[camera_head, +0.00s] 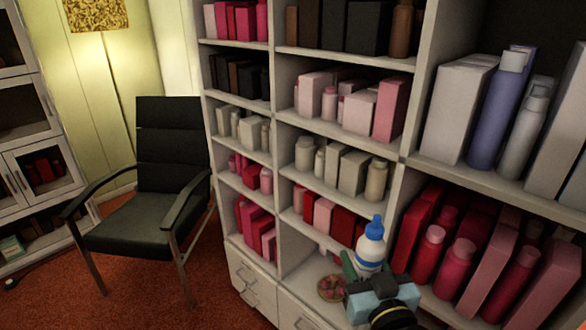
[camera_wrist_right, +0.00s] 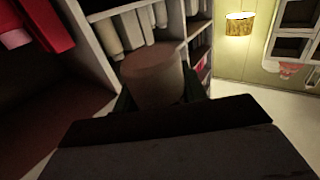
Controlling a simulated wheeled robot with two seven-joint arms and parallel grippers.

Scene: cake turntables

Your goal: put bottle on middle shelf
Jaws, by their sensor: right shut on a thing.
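A white bottle (camera_head: 370,248) with a blue cap and a blue band stands roughly upright in the head view at the lower right. My right gripper (camera_head: 366,272) is shut on its lower part, in front of the shelf unit (camera_head: 403,165). In the right wrist view the bottle (camera_wrist_right: 152,75) shows as a dim brownish cylinder between the fingers, which are mostly dark. The shelf unit has several levels; the middle levels of its centre column hold pale pink and beige bottles and boxes (camera_head: 350,168). My left gripper is not in view.
Red and pink bottles and boxes (camera_head: 460,262) crowd the right compartment beside my right arm. A small round patterned item (camera_head: 331,288) lies on the low shelf, with bare surface around it. A black armchair (camera_head: 145,225) stands left, with red carpet (camera_head: 150,308) in front.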

